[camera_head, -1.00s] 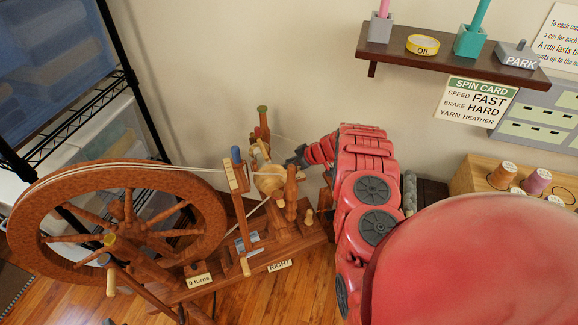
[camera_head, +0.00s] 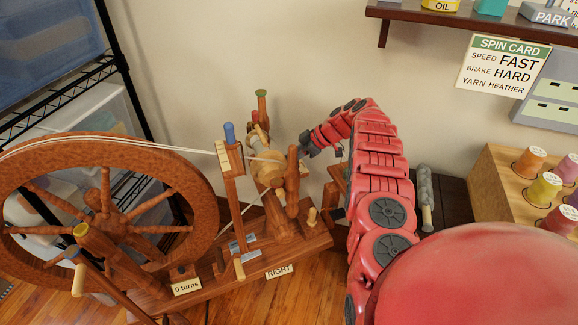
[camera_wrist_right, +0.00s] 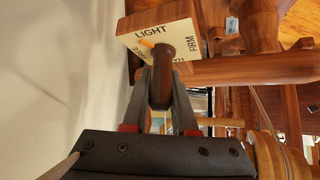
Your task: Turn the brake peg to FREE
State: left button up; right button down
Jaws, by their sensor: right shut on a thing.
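In the right wrist view, the dark brown brake peg (camera_wrist_right: 161,88) stands between the fingers of my right gripper (camera_wrist_right: 160,92), which is shut on it. The cream dial block (camera_wrist_right: 178,36) behind it reads LIGHT at the top and FIRM at the right. The lower and left words are partly hidden or hard to read. An orange pointer (camera_wrist_right: 147,42) shows at the upper left of the peg, toward the left word. In the head view, my right gripper (camera_head: 308,146) is at the back of the spinning wheel (camera_head: 110,215); the peg is not clear there. My left gripper is out of view.
A spin card (camera_head: 503,66) on the wall reads SPEED FAST, BRAKE HARD, YARN HEATHER. A wooden spool box (camera_head: 497,187) stands at the right, a dark shelf (camera_head: 460,22) above. Wire shelving (camera_head: 75,92) is at the left. The flyer and bobbin (camera_head: 266,168) are close to my gripper.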

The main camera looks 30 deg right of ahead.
dwell(0.4)
jog(key=c, duration=0.7)
grip_release()
jog(key=shift+s+d+r, duration=0.2)
jog(key=shift+d+r, duration=0.05)
jog(key=shift+r, duration=0.15)
jog(key=p+v, duration=0.2)
jog(key=v, duration=0.9)
jog(key=shift+w, duration=0.1)
